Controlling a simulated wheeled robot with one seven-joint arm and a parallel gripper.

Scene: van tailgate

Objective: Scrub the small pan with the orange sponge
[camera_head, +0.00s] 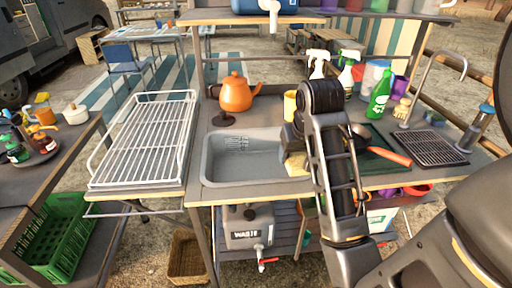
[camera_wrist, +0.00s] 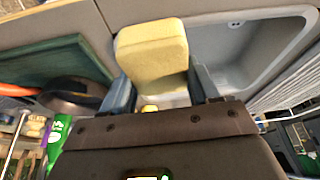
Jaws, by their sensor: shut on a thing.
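My gripper (camera_wrist: 161,84) is shut on a sponge (camera_wrist: 152,45), a rounded block that looks pale yellow rather than orange. In the head view the sponge (camera_head: 295,164) is at the right end of the grey sink (camera_head: 222,170), partly hidden by my arm. The small dark pan (camera_wrist: 75,94) lies on a dark green board (camera_wrist: 40,62) beside the sink, apart from the sponge. In the head view its orange-red handle (camera_head: 396,151) points right, and my arm hides much of its body.
A white wire rack (camera_head: 142,140) stands left of the sink. An orange kettle (camera_head: 237,93), yellow cup (camera_head: 290,105), spray bottles (camera_head: 318,64) and green bottle (camera_head: 379,95) stand behind. A dark drain grid (camera_head: 434,148) lies right, under a tall tap (camera_head: 432,68).

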